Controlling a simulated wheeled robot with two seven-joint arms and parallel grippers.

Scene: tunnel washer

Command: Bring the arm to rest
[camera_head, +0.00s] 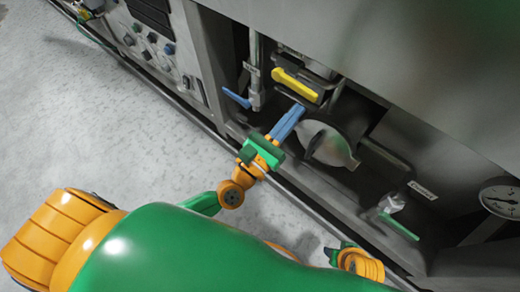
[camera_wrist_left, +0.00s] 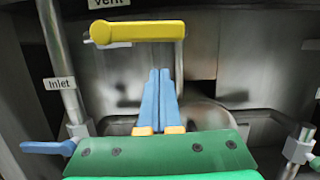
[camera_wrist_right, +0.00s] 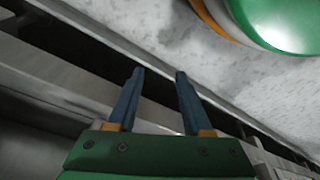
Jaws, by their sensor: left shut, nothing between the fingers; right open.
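My left gripper (camera_head: 297,110) is in front of the washer, its blue fingers shut and empty. In the left wrist view the shut fingers (camera_wrist_left: 163,76) point up toward a yellow handle (camera_wrist_left: 125,32) under the "Vent" label, with a gap visible between them in that picture. The yellow handle (camera_head: 294,83) lies just beyond the fingertips in the head view. My right gripper is open and empty in the right wrist view (camera_wrist_right: 157,76), with its fingers over a dark gap along the washer's base. In the head view only part of the right wrist (camera_head: 358,263) shows at the bottom.
A blue inlet lever (camera_head: 237,98) is left of the yellow handle. A round metal cover (camera_head: 325,143), a green lever (camera_head: 399,226) and a gauge (camera_head: 501,198) lie to the right. A control panel (camera_head: 155,42) is at upper left. The grey floor (camera_head: 110,130) is open on the left.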

